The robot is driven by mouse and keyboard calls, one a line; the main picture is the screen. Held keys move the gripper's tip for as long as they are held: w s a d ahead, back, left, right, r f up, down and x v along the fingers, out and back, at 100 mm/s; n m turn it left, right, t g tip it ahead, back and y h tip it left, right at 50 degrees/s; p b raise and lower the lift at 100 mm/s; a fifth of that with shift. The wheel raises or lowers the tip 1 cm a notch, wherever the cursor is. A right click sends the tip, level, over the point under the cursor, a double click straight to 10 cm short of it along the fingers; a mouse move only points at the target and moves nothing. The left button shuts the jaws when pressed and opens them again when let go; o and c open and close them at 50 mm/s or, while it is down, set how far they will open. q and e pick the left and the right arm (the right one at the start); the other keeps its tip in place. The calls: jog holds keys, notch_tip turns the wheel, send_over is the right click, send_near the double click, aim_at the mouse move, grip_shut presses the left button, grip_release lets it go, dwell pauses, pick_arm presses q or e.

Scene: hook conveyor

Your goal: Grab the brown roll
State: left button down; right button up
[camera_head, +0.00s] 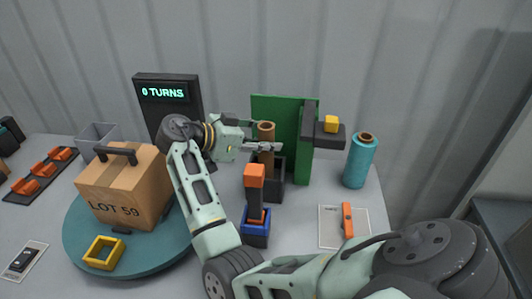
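The brown roll (266,133) stands upright in a dark open box (278,180) in front of a green panel (284,112). My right gripper (268,136) reaches it from the left. Its fingers look spread apart, one passing in front of the roll and the other near its back edge. I see no clear contact with the roll. The roll's lower part is hidden by the box. My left gripper is not in view.
A carton marked LOT 59 (128,190) sits on a teal turntable (75,245) with a yellow frame (103,252). An orange-topped black tool (255,195) stands in a blue holder in front of the box. A teal roll (360,162) stands right. A display (165,92) reads 0 TURNS.

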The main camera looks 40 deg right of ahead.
jog(key=c, duration=0.7)
